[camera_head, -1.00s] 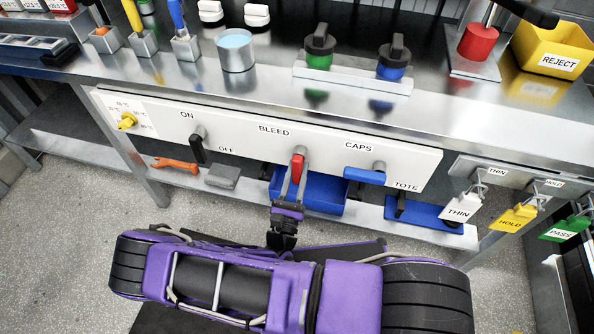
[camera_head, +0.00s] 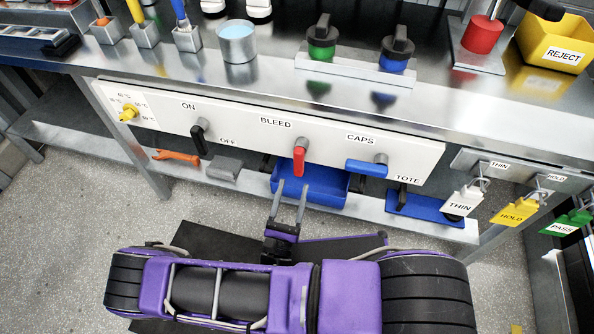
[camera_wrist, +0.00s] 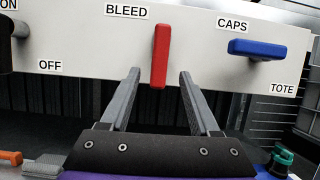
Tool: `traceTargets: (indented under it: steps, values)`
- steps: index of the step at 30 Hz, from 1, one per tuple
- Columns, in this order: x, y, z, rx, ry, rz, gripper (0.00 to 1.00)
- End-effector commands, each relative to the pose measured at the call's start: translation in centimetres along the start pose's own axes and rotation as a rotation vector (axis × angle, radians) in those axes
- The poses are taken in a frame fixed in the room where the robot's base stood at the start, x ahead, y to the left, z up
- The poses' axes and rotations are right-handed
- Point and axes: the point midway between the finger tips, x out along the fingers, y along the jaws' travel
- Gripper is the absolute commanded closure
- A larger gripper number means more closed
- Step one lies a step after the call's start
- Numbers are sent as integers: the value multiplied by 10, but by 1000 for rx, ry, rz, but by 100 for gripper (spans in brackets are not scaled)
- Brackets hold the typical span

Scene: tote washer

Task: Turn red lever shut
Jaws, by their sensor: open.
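The red lever (camera_head: 299,161) sits under the BLEED label on the white panel and points straight down. It also shows in the wrist view (camera_wrist: 160,57), hanging between the finger lines. My gripper (camera_head: 291,185) is open and empty, just below and in front of the lever. In the wrist view its two grey fingers (camera_wrist: 160,72) point toward the panel, one on each side of the lever's lower end, seemingly clear of it.
A black lever (camera_head: 199,138) between ON and OFF is to the left, and a blue lever (camera_head: 368,167) under CAPS points left on the right side. A yellow knob (camera_head: 128,113) is at the panel's left end. A blue bin (camera_head: 325,190) sits on the shelf below.

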Motion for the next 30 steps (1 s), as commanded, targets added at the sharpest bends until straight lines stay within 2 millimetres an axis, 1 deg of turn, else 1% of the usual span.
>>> traceTargets:
  steps: [1,6,9,12,15,18,30]
  values:
    - [-14,0,-1,0,3,3,38]
    - [-54,0,-1,2,1,3,38]
    - [-73,0,-1,0,1,2,38]
    - [-87,0,-1,0,1,1,38]
    - [-95,0,0,-1,0,1,38]
    - [-99,0,0,-1,0,1,38]
    - [-99,0,0,-1,0,0,38]
